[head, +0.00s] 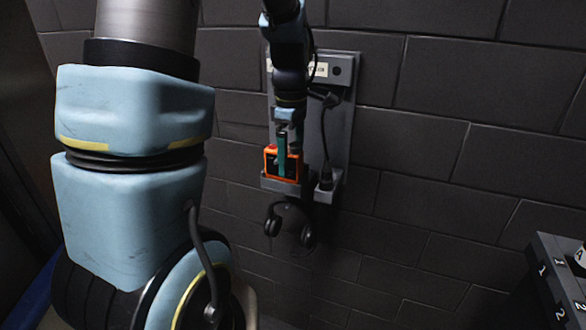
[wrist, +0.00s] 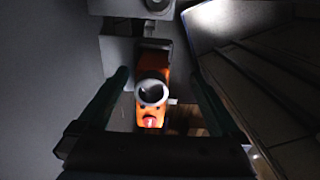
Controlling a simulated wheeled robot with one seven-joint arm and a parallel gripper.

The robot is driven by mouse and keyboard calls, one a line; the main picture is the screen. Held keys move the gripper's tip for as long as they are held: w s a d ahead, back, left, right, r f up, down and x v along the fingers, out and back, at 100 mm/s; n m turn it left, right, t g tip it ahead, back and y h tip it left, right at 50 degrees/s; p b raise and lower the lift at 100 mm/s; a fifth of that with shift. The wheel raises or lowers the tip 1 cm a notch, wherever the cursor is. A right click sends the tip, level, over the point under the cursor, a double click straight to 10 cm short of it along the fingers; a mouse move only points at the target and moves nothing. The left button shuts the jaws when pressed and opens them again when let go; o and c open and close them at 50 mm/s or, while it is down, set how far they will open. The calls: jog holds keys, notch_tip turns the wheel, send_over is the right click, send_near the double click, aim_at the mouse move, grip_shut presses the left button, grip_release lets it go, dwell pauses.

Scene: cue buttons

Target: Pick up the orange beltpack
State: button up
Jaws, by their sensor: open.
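The orange beltpack (head: 271,163) sits in a grey holder on the wall panel in the head view, partly hidden behind my gripper. In the wrist view the beltpack (wrist: 153,70) is between the two fingers, with a round light-rimmed part and a small lit spot on its near side. My gripper (head: 284,160) is at the beltpack in the head view, its green finger in front of the orange case. In the wrist view my gripper (wrist: 158,88) is open, with a visible gap between each finger and the beltpack.
The grey wall panel (head: 339,115) carries a label, a dark cable and a small socket box (head: 326,187). A black headset (head: 290,222) hangs below the holder. A dark numbered box (head: 556,278) stands at the lower right. The brick wall right of the panel is bare.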

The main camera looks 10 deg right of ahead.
jog(key=c, duration=1.4)
grip_shut()
jog(key=shift+s+a, duration=0.1)
jog(key=shift+a, duration=0.05)
